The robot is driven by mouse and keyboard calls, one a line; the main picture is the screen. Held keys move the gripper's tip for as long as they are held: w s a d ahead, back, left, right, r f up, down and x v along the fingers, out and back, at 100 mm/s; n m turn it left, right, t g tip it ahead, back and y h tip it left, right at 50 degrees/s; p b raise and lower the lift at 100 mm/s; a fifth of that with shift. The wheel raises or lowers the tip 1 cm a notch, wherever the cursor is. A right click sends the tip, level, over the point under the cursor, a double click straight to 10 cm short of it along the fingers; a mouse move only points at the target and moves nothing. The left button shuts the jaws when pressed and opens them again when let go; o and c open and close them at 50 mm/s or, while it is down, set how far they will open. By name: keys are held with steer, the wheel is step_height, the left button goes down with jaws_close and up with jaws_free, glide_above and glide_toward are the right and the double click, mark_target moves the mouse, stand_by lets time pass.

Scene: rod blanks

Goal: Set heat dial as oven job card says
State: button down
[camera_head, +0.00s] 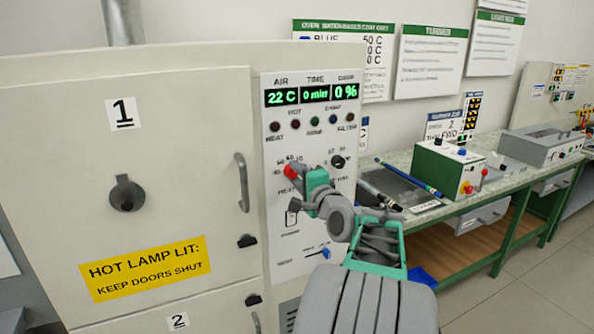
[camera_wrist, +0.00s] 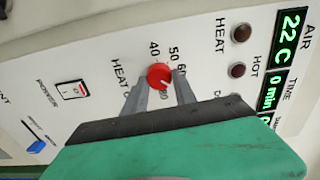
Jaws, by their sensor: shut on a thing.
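The red heat dial (camera_head: 290,171) is on the oven's control panel, left of a black dial. In the wrist view the red dial (camera_wrist: 159,76) has a light mark, with the numbers 40, 50 and 60 around its upper side. I cannot tell which number the mark points to. My gripper (camera_head: 298,173) is shut on the red dial, one grey finger on each side in the wrist view (camera_wrist: 160,90).
The displays (camera_head: 311,95) read 22 C, 0 min and 0 %. A black dial (camera_head: 338,161) is to the right. A power switch (camera_wrist: 72,95) and a blue slider (camera_wrist: 36,146) are nearby. A wall sign (camera_head: 343,60) lists BLUE 50 C. The oven door (camera_head: 125,150) is shut.

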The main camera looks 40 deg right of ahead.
steer(key=shift+m, duration=0.3)
steer(key=c, duration=1)
jaws_free()
steer(key=shift+s, duration=0.1)
steer(key=b+v, duration=0.1)
steer(key=v, duration=0.6)
steer(key=shift+s+a, duration=0.15)
steer(key=shift+s, duration=0.1)
